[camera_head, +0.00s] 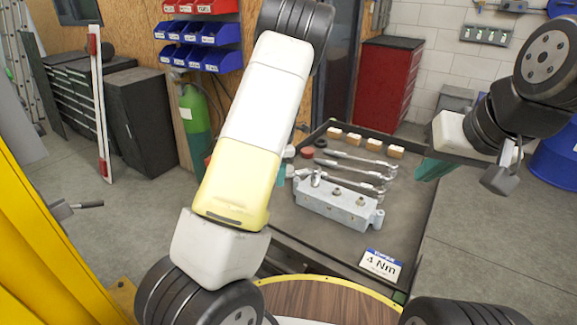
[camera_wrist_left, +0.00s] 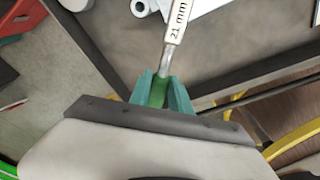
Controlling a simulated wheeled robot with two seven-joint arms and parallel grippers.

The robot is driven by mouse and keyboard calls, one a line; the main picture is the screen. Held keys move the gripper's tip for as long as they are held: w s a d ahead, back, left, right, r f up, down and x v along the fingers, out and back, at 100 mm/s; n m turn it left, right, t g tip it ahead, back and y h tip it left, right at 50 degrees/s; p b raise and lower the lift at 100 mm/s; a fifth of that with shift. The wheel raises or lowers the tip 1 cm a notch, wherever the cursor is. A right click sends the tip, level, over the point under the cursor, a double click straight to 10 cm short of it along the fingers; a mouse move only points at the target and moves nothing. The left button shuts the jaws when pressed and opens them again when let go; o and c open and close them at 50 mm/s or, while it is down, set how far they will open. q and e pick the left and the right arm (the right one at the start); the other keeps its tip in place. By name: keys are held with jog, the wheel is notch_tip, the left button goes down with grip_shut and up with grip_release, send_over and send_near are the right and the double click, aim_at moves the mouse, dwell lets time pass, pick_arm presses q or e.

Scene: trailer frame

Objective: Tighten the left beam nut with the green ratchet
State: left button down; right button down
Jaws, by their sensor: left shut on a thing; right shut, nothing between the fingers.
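In the left wrist view, my left gripper (camera_wrist_left: 160,85) is shut on the green handle of the green ratchet (camera_wrist_left: 175,25). A white "21 mm" label shows on its shaft, which runs to the top edge. In the head view, my left arm hides most of this gripper, beside the left end of the grey beam (camera_head: 340,207). A chrome ratchet head (camera_head: 316,178) stands over the beam's left end. Whether it sits on the left nut cannot be told; the nut is hidden. My right gripper (camera_head: 432,170) is shut and empty, right of the work table.
The work table (camera_head: 400,225) holds several other ratchets (camera_head: 360,178), small wooden blocks (camera_head: 352,139) and a "4 Nm" sign (camera_head: 380,264). A red cabinet (camera_head: 388,85) stands behind. A yellow frame (camera_head: 45,250) is at the left. Floor right of the table is clear.

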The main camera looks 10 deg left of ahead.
pick_arm(q)
jog(key=shift+r, duration=0.5)
dwell(0.4)
jog(key=shift+r, duration=2)
jog(key=c, duration=1.8)
grip_release()
grip_shut()
